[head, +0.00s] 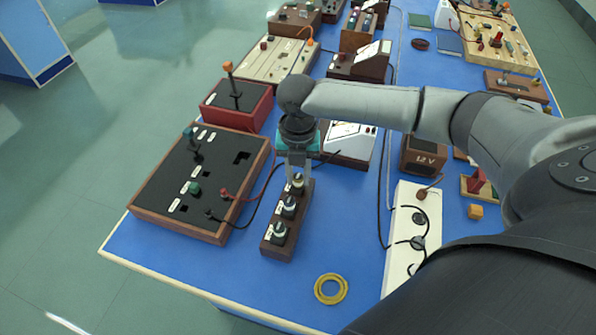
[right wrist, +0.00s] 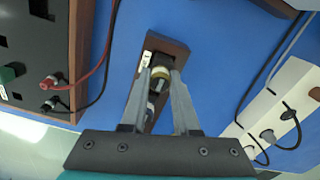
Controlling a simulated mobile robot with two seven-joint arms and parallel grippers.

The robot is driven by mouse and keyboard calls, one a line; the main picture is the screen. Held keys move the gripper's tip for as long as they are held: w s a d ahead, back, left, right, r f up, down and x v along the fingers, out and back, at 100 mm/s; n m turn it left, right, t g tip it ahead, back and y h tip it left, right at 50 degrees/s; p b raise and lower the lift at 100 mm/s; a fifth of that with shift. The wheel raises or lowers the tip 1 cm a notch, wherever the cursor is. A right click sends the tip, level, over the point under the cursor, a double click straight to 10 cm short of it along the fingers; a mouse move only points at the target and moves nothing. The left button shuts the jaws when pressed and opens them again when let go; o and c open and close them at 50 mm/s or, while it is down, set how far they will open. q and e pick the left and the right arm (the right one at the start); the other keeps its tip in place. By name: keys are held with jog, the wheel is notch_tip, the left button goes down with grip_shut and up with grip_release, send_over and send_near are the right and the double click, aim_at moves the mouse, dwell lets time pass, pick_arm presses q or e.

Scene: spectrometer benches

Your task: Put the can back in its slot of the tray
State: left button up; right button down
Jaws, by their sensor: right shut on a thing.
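A narrow brown wooden tray (head: 268,248) stands on the blue bench top, with dark slots in a row. My right gripper (head: 298,176) points down over its far end, shut on a small can (head: 298,184) with a pale yellowish top. In the right wrist view the can (right wrist: 160,73) is between the fingertips, over the end slot of the tray (right wrist: 168,44). I cannot tell how deep it sits, as the fingers hide its sides. A middle can (head: 289,205) and a near can (head: 279,232) stand in the other slots. My left gripper is not in view.
A large black-topped panel box (head: 165,190) stands left of the tray, with red and black leads running close by. A yellow ring (head: 331,289) lies at the front. A white panel (head: 400,252) stands to the right. Bare blue bench lies between it and the tray.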

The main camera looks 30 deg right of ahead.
jog(key=c, duration=0.6)
grip_release()
jog(key=shift+r, duration=0.1)
notch_tip(320, 180, up, 15)
jog(key=p, duration=0.3)
jog(key=shift+a, duration=0.1)
